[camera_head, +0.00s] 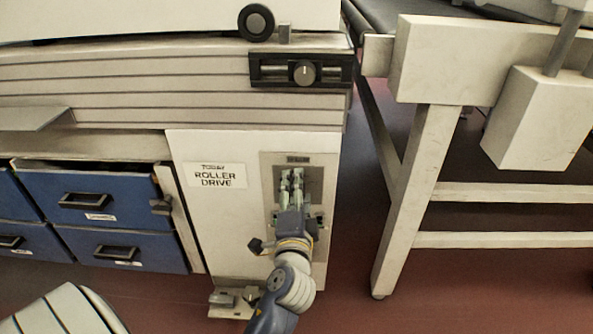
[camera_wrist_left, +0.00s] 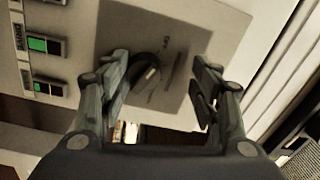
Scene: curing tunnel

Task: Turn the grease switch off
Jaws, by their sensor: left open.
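A grey switch plate (camera_head: 312,168) is on the front of the white roller drive cabinet. My left gripper (camera_head: 292,178) is in front of this plate and covers most of its middle. In the left wrist view, a dark rotary knob (camera_wrist_left: 148,70) with a pale mark sits on a grey plate (camera_wrist_left: 120,28). My left gripper (camera_wrist_left: 158,88) is open, with one finger on each side of the knob's area. The left finger looks close to the knob; I cannot tell whether it touches. My right gripper is not in view.
Two green-lit switches (camera_wrist_left: 42,45) sit left of the plate in the left wrist view. A round knob (camera_head: 304,72) on a black rail is above the cabinet. Blue drawers (camera_head: 105,205) stand left. A pale table leg (camera_head: 412,200) stands right.

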